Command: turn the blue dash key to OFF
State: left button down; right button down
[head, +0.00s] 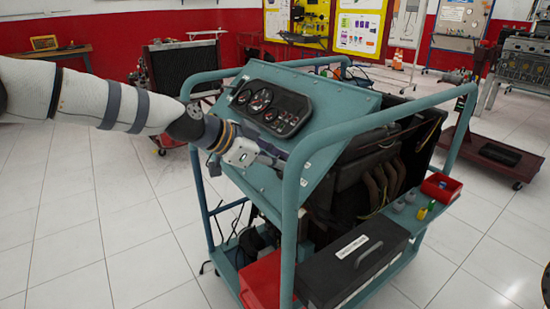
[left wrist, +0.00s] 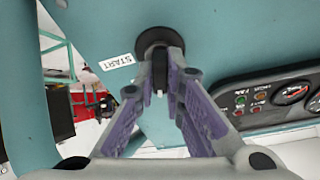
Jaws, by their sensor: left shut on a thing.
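The teal engine trainer stand (head: 345,95) has a sloping dash panel with a gauge cluster (head: 270,108). My left gripper (head: 272,158) reaches the lower part of this panel from the left. In the left wrist view a round black switch (left wrist: 152,38) is on the teal panel, beside a white label (left wrist: 117,62) reading START, upside down. My left gripper (left wrist: 160,82) is shut there on a narrow dark piece standing out from the switch, at the dash key's place. The fingers hide most of it, and I see no blue on it. My right gripper is not in view.
The stand's teal tube frame (head: 291,215) rises close to my left gripper. A black toolbox (head: 355,262), a red bin (head: 262,283) and a small red tray (head: 440,187) sit on its lower shelf. The tiled floor at the left is clear.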

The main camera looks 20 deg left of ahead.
pick_arm(q)
jog(key=shift+f+n+p, duration=0.15)
jog(key=shift+n+p, duration=0.3)
jog(key=shift+n, duration=1.25)
jog(key=shift+f+t+y, duration=0.1)
jog(key=shift+t+y, duration=0.2)
jog(key=c, duration=1.7)
grip_release()
jog(key=shift+w+d, duration=0.1)
jog(key=v, duration=1.2)
